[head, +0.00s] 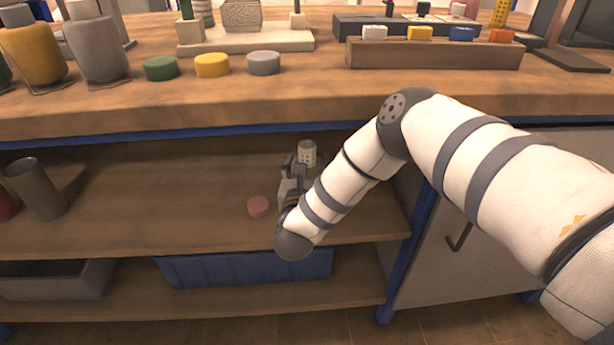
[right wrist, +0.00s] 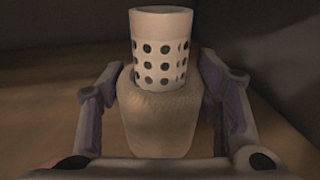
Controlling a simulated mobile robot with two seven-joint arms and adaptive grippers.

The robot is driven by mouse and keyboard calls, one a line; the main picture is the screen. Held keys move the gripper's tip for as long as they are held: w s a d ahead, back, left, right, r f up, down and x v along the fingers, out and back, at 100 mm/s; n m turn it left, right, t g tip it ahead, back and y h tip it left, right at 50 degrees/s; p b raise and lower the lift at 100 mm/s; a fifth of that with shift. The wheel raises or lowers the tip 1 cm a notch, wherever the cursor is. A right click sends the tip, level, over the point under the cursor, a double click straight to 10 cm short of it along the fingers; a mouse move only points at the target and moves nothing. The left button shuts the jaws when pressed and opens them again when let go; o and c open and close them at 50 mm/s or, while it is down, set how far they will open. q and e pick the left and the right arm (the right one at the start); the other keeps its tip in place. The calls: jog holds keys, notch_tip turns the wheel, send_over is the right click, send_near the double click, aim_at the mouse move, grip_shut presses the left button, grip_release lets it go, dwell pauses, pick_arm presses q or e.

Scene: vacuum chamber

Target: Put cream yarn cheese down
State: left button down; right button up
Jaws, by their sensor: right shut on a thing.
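The cream yarn cheese (right wrist: 158,115) is a rounded beige winding on a pale perforated tube (right wrist: 160,50) with rows of dark holes. It stands upright between the fingers of my right gripper (right wrist: 160,105), which is shut on it. In the head view the perforated tube (head: 307,152) shows just beyond my right gripper (head: 294,172), over the upper shelf (head: 150,200) under the bench top. My gripper hides most of the yarn there. I cannot tell whether its base touches the shelf. My left gripper is not in view.
A dark grey tube (head: 37,188) stands at the shelf's left. The shelf between is clear. The bench top edge (head: 200,110) overhangs. A blue crate (head: 245,268) and a grey bin (head: 55,282) are below.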

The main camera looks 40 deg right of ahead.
jog(key=shift+w+d+f, duration=0.2)
jog(key=shift+w+d, duration=0.05)
jog(key=shift+f+b, duration=0.5)
jog(key=shift+f, duration=1)
jog(key=shift+f, duration=0.15)
jog(key=o, duration=1.3)
